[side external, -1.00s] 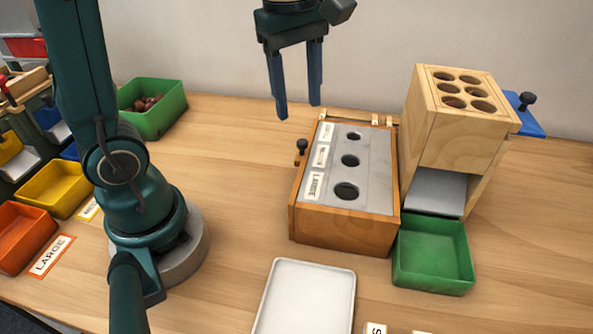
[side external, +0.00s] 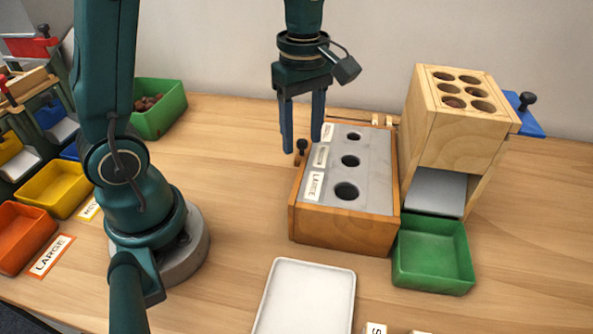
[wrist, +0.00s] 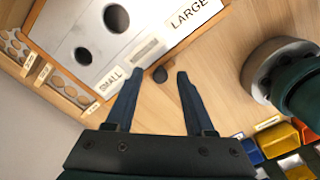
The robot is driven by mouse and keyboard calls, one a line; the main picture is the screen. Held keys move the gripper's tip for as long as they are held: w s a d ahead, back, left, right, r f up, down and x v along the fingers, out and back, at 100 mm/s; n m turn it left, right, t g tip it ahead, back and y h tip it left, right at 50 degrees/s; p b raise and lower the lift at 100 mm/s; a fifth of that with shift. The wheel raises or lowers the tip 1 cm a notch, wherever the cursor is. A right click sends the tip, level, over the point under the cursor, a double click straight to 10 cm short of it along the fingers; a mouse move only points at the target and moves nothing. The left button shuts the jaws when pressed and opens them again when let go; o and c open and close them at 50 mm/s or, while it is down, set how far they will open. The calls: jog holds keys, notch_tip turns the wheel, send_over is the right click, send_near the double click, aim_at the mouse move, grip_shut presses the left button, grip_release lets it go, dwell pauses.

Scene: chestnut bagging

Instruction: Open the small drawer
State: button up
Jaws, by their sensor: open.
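The wooden sorting box (side external: 345,232) has a grey top plate with three round holes and SMALL, medium and LARGE labels along one edge. The drawer front is mostly hidden.
A wooden dispenser (side external: 455,145) stands right of the box, with a green tray (side external: 432,282) before it. A white tray (side external: 305,300) lies in front. A green bin (side external: 160,120) with chestnuts stands at the back left. The table left of the box is clear.

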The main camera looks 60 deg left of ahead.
grip_shut()
dwell(1.3)
